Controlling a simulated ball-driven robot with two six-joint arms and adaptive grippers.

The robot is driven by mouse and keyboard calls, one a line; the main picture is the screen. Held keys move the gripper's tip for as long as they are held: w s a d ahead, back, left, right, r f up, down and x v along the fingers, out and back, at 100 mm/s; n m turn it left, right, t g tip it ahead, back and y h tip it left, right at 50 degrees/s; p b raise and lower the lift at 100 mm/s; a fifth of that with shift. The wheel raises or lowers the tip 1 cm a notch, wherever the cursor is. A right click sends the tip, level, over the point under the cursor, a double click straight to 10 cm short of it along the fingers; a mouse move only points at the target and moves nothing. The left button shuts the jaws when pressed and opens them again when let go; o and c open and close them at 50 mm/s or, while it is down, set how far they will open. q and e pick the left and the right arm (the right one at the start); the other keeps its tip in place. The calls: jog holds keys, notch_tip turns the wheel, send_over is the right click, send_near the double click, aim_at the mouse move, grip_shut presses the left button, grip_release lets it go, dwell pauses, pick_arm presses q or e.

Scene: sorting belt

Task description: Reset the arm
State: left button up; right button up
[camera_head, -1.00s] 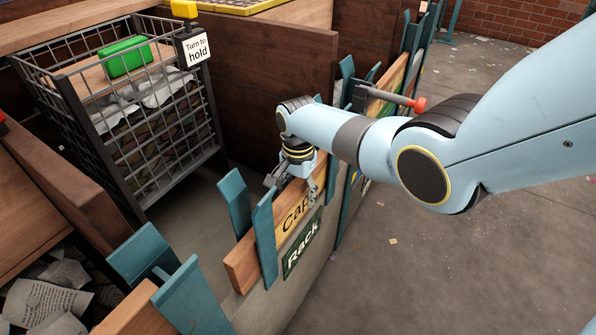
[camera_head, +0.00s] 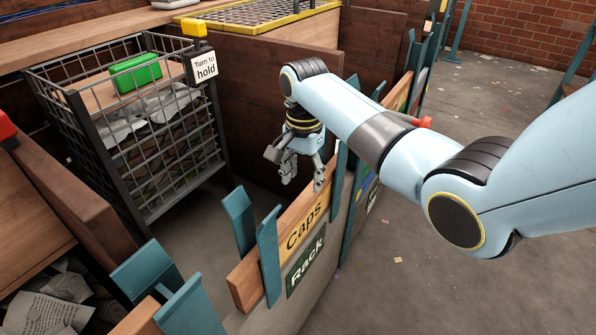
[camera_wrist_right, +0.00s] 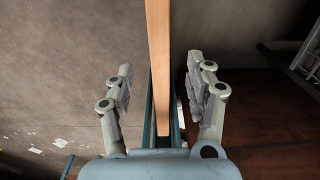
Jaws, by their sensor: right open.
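My right arm (camera_head: 370,130) reaches in from the right. My left gripper is not in view.
A wire cart (camera_head: 150,215) holding papers and a green block (camera_head: 135,73) stands at the left. A "Turn to hold" sign (camera_head: 204,67) is on its corner. Open floor (camera_head: 440,280) lies at the right.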

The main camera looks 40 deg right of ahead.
jog(key=s+a+n+t, duration=0.2)
jog(key=s+n, duration=0.5)
jog(key=s, duration=0.7)
jog(key=s+a+r+n+t, duration=0.1)
jog(key=s+r+n, duration=0.3)
jog(key=s, duration=0.3)
jog(key=s+a+r+n, duration=0.2)
jog(key=s+r+n, duration=0.1)
jog(key=s+r, duration=0.3)
notch_tip(320, 180, down, 27)
jog(key=s+d+g, duration=0.1)
jog(key=s+d, duration=0.1)
jog(key=d, duration=0.1)
jog(key=s+f, duration=0.9)
jog(key=f, duration=0.3)
jog(key=shift+s+d+g+h, duration=0.2)
jog(key=shift+d+g+h, duration=0.1)
jog(key=shift+d+h, duration=0.15)
jog(key=shift+g, duration=0.3)
jog(key=s+f, duration=0.1)
jog(key=s, duration=0.2)
jog(key=s+f, duration=0.2)
jog(key=s, duration=0.1)
jog(key=s+f, duration=0.1)
jog(key=s, duration=0.2)
jog(key=shift+s+f, duration=0.3)
jog(key=shift+f, duration=0.1)
jog(key=shift+c, duration=0.2)
